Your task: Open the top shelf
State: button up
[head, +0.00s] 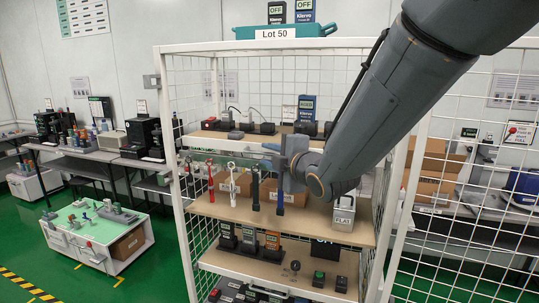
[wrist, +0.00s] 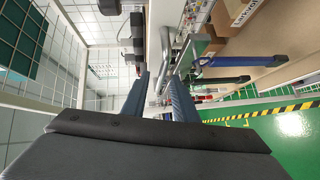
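The top shelf (head: 215,138) is a pale board in a white wire-mesh rack labelled "Lot 50", with dark devices standing on it. Its board shows edge-on in the wrist view (wrist: 153,45). A silver curved handle (wrist: 165,48) is beside that board, just beyond my fingertips and roughly in line with the gap between them. My gripper (head: 278,160) is at the front edge of the top shelf in the head view. In the wrist view its two blue-grey fingers (wrist: 161,76) are apart with nothing clearly between them. I cannot tell whether they touch the handle. My arm hides the shelf's right part.
A lower shelf (head: 250,267) holds handheld testers. A teal tray (head: 285,31) sits on top of the rack. A white cart (head: 90,235) stands left, with green floor between.

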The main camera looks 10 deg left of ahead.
grip_shut()
dwell(1.4)
